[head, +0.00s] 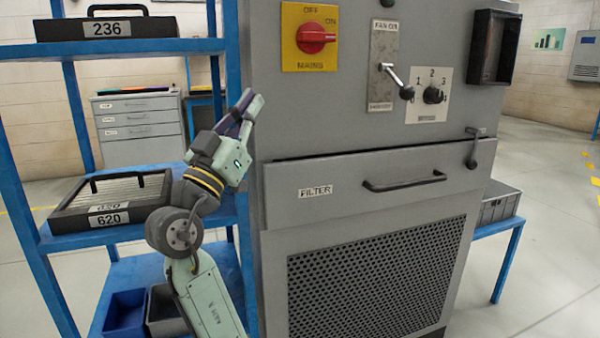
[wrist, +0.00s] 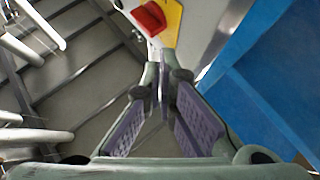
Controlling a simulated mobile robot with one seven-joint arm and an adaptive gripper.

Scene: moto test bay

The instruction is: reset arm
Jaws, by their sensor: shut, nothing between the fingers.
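My gripper (head: 248,103) is raised in front of the left edge of the grey cabinet (head: 275,110) in the head view, with its fingers pointing up and to the right. Its purple-padded fingers also show in the wrist view (wrist: 163,92), converging at the tips. They are shut and hold nothing. The red rotary switch (head: 316,38) on its yellow plate is above and to the right of the fingertips, apart from them in the head view. The switch appears beyond the tips in the wrist view (wrist: 149,18).
A blue shelf (head: 150,47) on the left holds filter 236 (head: 107,28) and filter 620 (head: 110,205), with bins (head: 125,312) below. The cabinet has a lever (head: 395,80), a selector knob (head: 433,95), a drawer handle (head: 404,182) and a latch (head: 473,150). Open floor (head: 550,250) lies right.

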